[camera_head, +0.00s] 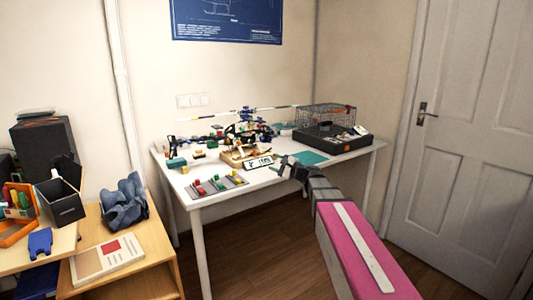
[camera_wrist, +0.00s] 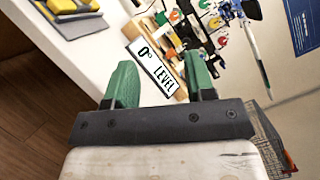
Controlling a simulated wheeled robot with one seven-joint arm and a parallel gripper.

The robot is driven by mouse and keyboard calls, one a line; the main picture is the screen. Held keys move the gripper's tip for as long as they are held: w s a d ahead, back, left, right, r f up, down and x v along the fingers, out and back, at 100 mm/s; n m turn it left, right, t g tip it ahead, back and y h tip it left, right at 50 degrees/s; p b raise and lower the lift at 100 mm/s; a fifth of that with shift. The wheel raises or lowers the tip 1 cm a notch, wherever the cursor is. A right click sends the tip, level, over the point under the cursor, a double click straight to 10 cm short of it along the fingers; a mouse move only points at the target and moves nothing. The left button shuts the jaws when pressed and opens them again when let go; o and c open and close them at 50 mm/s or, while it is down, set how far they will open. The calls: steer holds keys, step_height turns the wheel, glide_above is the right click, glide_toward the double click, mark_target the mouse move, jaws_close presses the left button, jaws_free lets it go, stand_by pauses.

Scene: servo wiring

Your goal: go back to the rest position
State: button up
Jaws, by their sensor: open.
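My gripper (camera_head: 284,166) is at the end of my outstretched arm, over the front edge of the white table (camera_head: 224,196) in the head view. In the wrist view my gripper (camera_wrist: 162,82) shows two green fingers set apart, with nothing held between them. Beyond the fingers is a white plate marked "0° LEVEL" (camera_wrist: 157,69), which also shows in the head view (camera_head: 259,162). The fingertips appear apart from it, though the exact distance is hard to tell.
A model helicopter (camera_head: 245,128) stands at the back of the table. A black tray (camera_head: 331,143) with a wire cage (camera_head: 326,116) is at the right. A grey strip with coloured blocks (camera_head: 217,186) lies at the front left. A wooden desk (camera_head: 145,250) stands left; a door (camera_head: 463,140) is right.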

steer(key=s+d+f+n+g+h, duration=0.1)
steer(key=s+f+n+g+h, duration=0.2)
steer(key=s+f, duration=0.5)
steer(key=s+d+f+n+g+h, duration=0.2)
steer(key=s+f+n+g+h, duration=0.15)
steer(key=f, duration=0.75)
steer(key=s+d+f+n+g+h, duration=0.4)
steer(key=s+d+f+h, duration=0.5)
steer(key=s, duration=0.5)
steer(key=d+f+n, duration=0.1)
steer(key=d+f, duration=0.1)
steer(key=d, duration=0.1)
steer(key=shift+s+f+n, duration=0.25)
steer(key=shift+f+n, duration=0.1)
